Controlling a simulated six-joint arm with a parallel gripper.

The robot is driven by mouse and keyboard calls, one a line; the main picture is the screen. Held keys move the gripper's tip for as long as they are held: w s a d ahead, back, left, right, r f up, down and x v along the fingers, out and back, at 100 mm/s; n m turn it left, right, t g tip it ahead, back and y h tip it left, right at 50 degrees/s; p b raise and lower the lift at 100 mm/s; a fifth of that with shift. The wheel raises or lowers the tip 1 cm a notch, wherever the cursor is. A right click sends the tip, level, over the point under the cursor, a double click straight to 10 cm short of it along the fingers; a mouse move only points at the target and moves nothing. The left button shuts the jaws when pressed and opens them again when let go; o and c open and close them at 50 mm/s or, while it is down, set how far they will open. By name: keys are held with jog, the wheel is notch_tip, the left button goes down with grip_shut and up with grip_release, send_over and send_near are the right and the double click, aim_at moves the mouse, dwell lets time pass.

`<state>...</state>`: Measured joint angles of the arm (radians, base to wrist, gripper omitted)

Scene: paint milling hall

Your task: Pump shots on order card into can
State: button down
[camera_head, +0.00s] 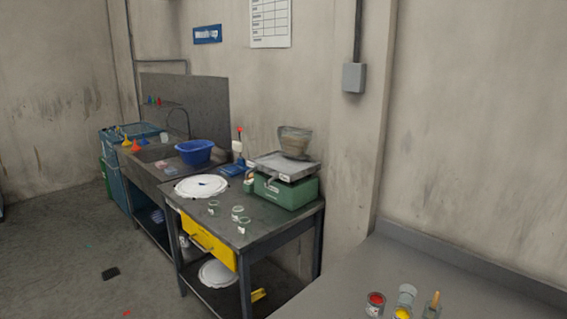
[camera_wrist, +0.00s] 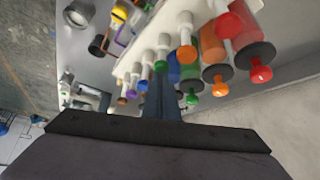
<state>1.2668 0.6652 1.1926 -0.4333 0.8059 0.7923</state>
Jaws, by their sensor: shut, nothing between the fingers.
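In the wrist view my gripper (camera_wrist: 162,82) is shut and empty, its dark fingers pointing at a row of pumps. Several small pumps with white bodies and coloured tips, among them a green-tipped one (camera_wrist: 161,67), line a white rack (camera_wrist: 128,62). Larger pumps stand to the right, including an orange one (camera_wrist: 213,48) and a red one (camera_wrist: 240,25). I cannot tell whether the fingers touch a pump. A grey metal can (camera_wrist: 78,13) is at the top left. I cannot make out an order card for certain. My gripper is outside the head view.
In the head view a grey bench (camera_head: 450,270) holds a red-topped pot (camera_head: 375,304), a yellow-topped pot (camera_head: 402,314) and a clear cup (camera_head: 407,294). A green scale (camera_head: 285,190) stands on a dark table. A blue basin (camera_head: 195,152) sits at the sink. A chart (camera_head: 270,23) hangs on the wall.

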jog(key=shift+f, duration=0.55)
jog(key=shift+r, duration=0.2)
jog(key=shift+r+p, duration=0.9)
jog(key=shift+r, duration=0.45)
jog(key=shift+f, duration=0.25)
jog(key=shift+f+b, duration=1.25)
jog(key=shift+f, duration=0.05)
jog(key=shift+r, duration=0.15)
jog(key=shift+r+p, duration=1.15)
jog(key=shift+r, duration=0.25)
